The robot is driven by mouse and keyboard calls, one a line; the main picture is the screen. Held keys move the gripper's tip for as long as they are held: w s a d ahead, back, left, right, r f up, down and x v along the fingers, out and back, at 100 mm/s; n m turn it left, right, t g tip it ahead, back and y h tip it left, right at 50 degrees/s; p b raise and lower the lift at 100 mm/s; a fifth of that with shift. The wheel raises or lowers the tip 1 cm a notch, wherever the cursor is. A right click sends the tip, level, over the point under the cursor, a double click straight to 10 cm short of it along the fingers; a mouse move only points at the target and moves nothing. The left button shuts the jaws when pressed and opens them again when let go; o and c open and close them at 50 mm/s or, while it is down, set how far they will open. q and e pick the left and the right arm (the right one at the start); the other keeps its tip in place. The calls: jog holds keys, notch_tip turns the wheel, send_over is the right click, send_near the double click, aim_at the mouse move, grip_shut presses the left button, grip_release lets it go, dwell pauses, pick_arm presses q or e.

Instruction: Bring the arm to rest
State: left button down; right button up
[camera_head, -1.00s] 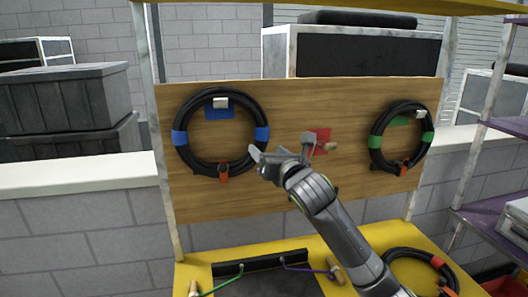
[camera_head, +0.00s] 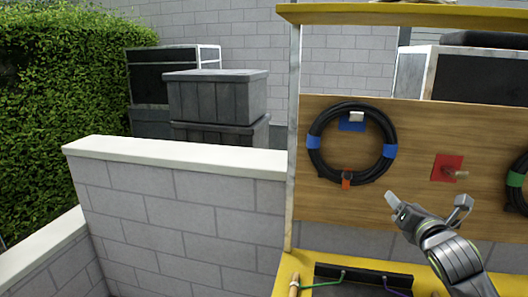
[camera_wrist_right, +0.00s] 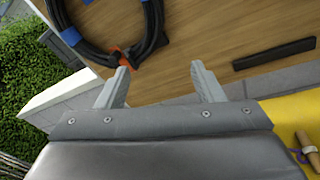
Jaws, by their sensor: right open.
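My right gripper (camera_head: 428,205) is open and empty, in front of the lower part of the wooden board (camera_head: 415,130). Its fingers also show in the wrist view (camera_wrist_right: 160,72), spread apart with only the board behind them. A black coiled cable with blue bands (camera_head: 313,151) hangs on the board, up and to the left of the gripper, apart from it. My left gripper is not in view.
A red patch with a peg (camera_head: 447,168) sits on the board above the gripper. A green-banded coil (camera_head: 515,185) is cut off at the right. The yellow shelf (camera_head: 284,278) below holds a black bar (camera_head: 365,276). A low wall (camera_head: 180,210) stands left.

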jog(key=s+a+f+m+g, duration=0.1)
jog(key=s+f+m+g, duration=0.2)
jog(key=s+f+m, duration=0.65)
jog(key=s+a+f+m+g, duration=0.2)
jog(key=s+f+m+g, duration=0.35)
jog(key=f, duration=0.75)
jog(key=s+a+f+m+g, duration=0.1)
jog(key=s+f+m+g, duration=0.15)
jog(key=s+m, duration=0.4)
jog(key=s+a+f+m+g, duration=0.1)
jog(key=s+f+m, duration=0.3)
jog(key=s, duration=0.6)
jog(key=s+a+f+m+g, duration=0.25)
jog(key=s+m, duration=0.25)
jog(key=s, duration=0.3)
notch_tip(320, 180, down, 28)
jog(key=d+b, duration=0.3)
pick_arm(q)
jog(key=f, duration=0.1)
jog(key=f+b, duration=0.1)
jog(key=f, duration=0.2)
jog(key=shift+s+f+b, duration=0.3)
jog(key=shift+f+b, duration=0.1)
pick_arm(e)
jog(key=s+a+f+g+y, duration=0.1)
jog(key=s+f, duration=1.3)
jog(key=f, duration=0.4)
jog(key=shift+s+a, duration=0.35)
jog(key=shift+g, duration=0.25)
